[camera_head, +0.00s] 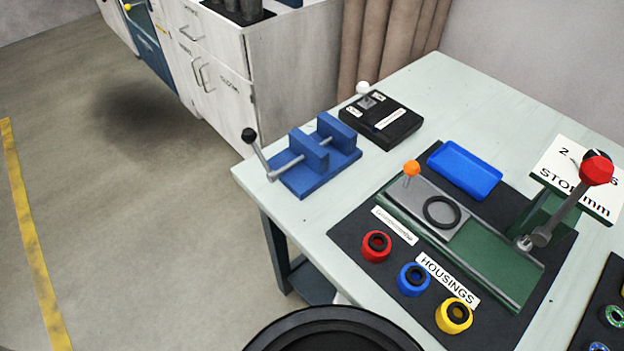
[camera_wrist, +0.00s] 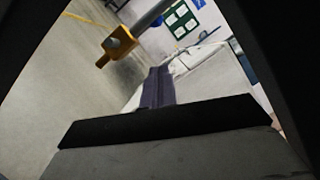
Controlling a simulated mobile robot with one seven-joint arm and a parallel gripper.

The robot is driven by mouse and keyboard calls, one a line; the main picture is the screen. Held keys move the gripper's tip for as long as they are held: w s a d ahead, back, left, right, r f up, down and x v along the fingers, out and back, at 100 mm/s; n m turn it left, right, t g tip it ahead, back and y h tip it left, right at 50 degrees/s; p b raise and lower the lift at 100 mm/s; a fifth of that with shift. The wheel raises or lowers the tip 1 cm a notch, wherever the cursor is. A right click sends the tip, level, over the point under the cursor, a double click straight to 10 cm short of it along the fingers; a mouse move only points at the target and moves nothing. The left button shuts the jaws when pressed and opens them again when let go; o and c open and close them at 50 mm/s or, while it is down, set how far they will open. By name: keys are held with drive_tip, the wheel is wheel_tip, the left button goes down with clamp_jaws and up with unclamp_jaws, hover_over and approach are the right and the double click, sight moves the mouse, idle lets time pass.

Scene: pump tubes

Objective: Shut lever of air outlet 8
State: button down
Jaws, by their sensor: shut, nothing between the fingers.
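In the wrist view, a yellow fitting (camera_wrist: 119,46) sits on the end of a grey bar (camera_wrist: 152,14) at the upper left. I cannot tell whether it belongs to an air outlet, and no number 8 is readable. My gripper (camera_wrist: 158,72) shows in the wrist view as dark, ridged fingers beyond a black edge; they are shut and empty. The yellow fitting appears left of the fingertips and apart from them. The head view shows neither my gripper nor a lever that I can identify as air outlet 8.
In the head view, a pale table (camera_head: 462,82) holds a blue vise (camera_head: 316,172), a black box (camera_head: 393,127), a blue tray (camera_head: 465,171), a red-knobbed lever press (camera_head: 570,207) and coloured housings. A white cabinet (camera_head: 257,55) stands behind. Open floor (camera_head: 130,200) lies left.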

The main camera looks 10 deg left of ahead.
drive_tip(key=a+r+p, duration=0.2)
drive_tip(key=a, duration=0.7)
drive_tip(key=shift+w+r, duration=0.25)
drive_tip(key=shift+w, duration=0.05)
drive_tip(key=shift+s+a+r+n, duration=0.1)
drive_tip(key=shift+s+a+n, duration=0.2)
drive_tip(key=shift+n, duration=0.4)
drive_tip(key=shift+s+a+r+n+g+h+b, duration=0.1)
drive_tip(key=shift+s+a+n+g+h+b, duration=0.15)
drive_tip(key=shift+n, duration=0.3)
drive_tip(key=shift+s+a+n+g+h+b, duration=0.1)
drive_tip(key=shift+s+n+g+h+b, duration=0.2)
drive_tip(key=shift+n, duration=0.25)
drive_tip(key=n, duration=0.1)
drive_tip(key=s+a+n+b, duration=0.1)
drive_tip(key=n+h+b, duration=0.1)
drive_tip(key=n, duration=0.1)
drive_tip(key=shift+s+a, duration=0.2)
drive_tip(key=shift+s, duration=0.1)
drive_tip(key=shift+s+a+b, duration=0.3)
drive_tip(key=shift+s+a, duration=0.1)
drive_tip(key=shift+s, duration=0.1)
drive_tip(key=shift+s+a, duration=0.1)
drive_tip(key=b+v, duration=0.1)
drive_tip(key=v, duration=1.3)
